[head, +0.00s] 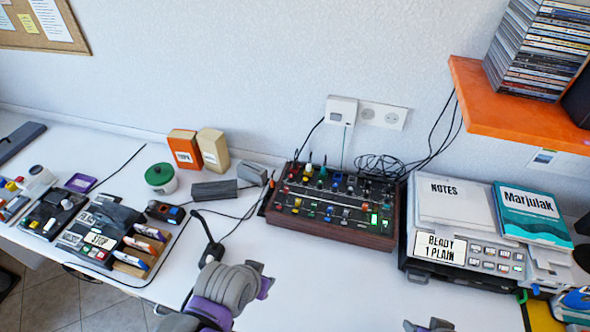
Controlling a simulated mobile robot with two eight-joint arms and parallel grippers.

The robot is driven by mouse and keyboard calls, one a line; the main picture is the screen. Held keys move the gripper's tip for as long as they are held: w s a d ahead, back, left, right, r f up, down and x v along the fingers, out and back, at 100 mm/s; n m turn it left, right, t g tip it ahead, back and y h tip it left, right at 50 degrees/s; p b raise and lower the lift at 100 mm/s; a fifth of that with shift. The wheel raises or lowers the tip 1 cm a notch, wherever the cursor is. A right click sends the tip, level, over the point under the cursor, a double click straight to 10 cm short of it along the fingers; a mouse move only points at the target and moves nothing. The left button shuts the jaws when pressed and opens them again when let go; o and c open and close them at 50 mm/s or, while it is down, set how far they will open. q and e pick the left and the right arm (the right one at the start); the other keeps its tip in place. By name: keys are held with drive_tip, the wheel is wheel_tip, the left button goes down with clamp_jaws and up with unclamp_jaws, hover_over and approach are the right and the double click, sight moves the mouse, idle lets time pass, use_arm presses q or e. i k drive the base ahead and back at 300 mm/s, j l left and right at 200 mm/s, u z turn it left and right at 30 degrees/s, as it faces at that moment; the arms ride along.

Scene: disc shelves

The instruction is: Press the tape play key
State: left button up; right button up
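A dark tape machine with a pale display reading "STOP" (99,240) stands on the left of the white desk. Small controls sit beside its display, but I cannot make out which key is play. Only the tip of my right gripper (430,325) shows at the bottom edge.
Cassettes (142,245) stand in a wooden rack by the machine.

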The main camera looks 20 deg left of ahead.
sight(87, 250)
drive_tip(key=u, duration=0.4)
drive_tip(key=k+j+u, duration=0.1)
drive_tip(key=u, duration=0.35)
drive_tip(key=k+j+u, duration=0.1)
drive_tip(key=u, duration=0.7)
drive_tip(key=j+u, duration=0.2)
drive_tip(key=u, duration=0.25)
drive_tip(key=k, duration=0.05)
